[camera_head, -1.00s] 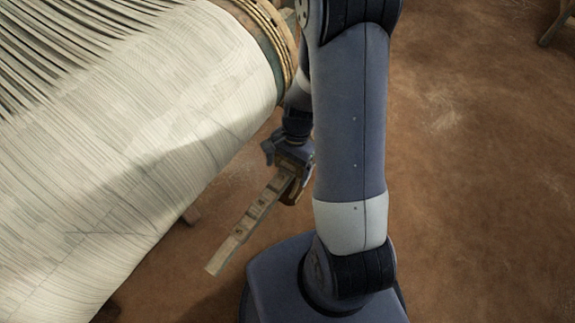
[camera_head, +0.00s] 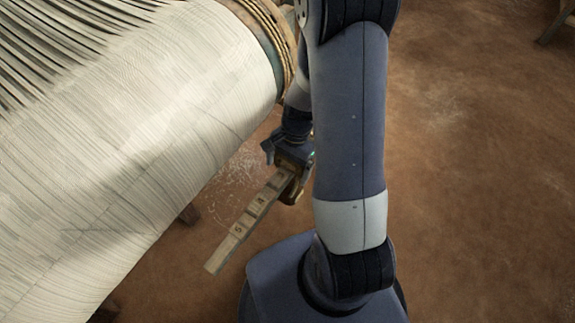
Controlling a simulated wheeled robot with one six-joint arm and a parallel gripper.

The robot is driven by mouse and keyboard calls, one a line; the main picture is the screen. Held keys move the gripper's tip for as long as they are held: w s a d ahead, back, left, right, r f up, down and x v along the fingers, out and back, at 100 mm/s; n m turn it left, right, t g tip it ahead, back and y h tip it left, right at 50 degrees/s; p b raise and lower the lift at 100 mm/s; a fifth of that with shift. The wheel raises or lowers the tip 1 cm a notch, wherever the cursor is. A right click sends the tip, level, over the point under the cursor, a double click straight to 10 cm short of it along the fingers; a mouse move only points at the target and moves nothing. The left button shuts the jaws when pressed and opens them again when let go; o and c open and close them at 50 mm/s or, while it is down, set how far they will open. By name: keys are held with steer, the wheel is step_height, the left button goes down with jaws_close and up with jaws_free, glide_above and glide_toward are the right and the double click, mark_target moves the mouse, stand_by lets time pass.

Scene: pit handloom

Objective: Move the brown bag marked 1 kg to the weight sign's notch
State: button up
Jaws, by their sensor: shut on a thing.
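A pale wooden bar (camera_head: 240,228) with cross grooves and dark numerals slants from lower left up to my gripper, beside the loom's cloth. My gripper (camera_head: 289,163) is at the bar's upper end, partly behind my own arm. It is shut on a small brown thing (camera_head: 293,191), which looks like the brown bag. Most of that thing is hidden, and no 1 kg mark can be read on it. I cannot tell whether it touches the bar. Some numerals are too small to read surely.
The loom's white cloth and threads (camera_head: 130,150) fill the left, ending at a roller with cord-like bands (camera_head: 268,35). A dark wooden foot (camera_head: 190,214) shows under the cloth edge.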

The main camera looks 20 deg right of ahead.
steer(key=o, duration=1.7)
steer(key=shift+o, duration=0.2)
steer(key=shift+f, duration=0.1)
steer(key=p+v, duration=0.1)
steer(key=v, duration=0.6)
steer(key=shift+d+r+p, duration=0.15)
steer(key=shift+r+p, duration=0.1)
steer(key=shift+p, duration=0.15)
steer(key=shift+f, duration=0.1)
steer(key=b+x, duration=0.2)
steer(key=x, duration=0.5)
steer(key=shift+f, duration=0.1)
steer(key=shift+r+p, duration=0.6)
steer(key=shift+r, duration=0.05)
